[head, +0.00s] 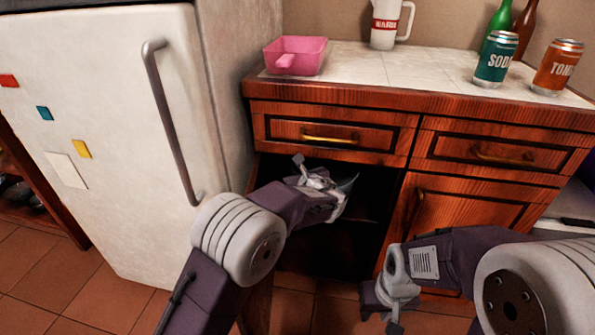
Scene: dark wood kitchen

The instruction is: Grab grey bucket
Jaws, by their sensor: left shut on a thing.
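The grey bucket (348,183) is in the dark opening of the lower left cabinet, under the drawer. Only part of its rim and side shows; my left gripper hides the rest. My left gripper (328,184) reaches into the cabinet opening and is shut on the bucket near its rim. My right gripper (388,308) hangs in front of the cabinet at the lower middle, apart from the bucket. Its fingers are seen at an angle that does not show their gap clearly.
A white fridge (105,130) stands close on the left. The closed right cabinet door (450,215) borders the opening. Above are closed drawers (325,133). The counter (400,68) holds a pink container (300,52), a white jug (385,25), a green can (495,60) and an orange can (557,68).

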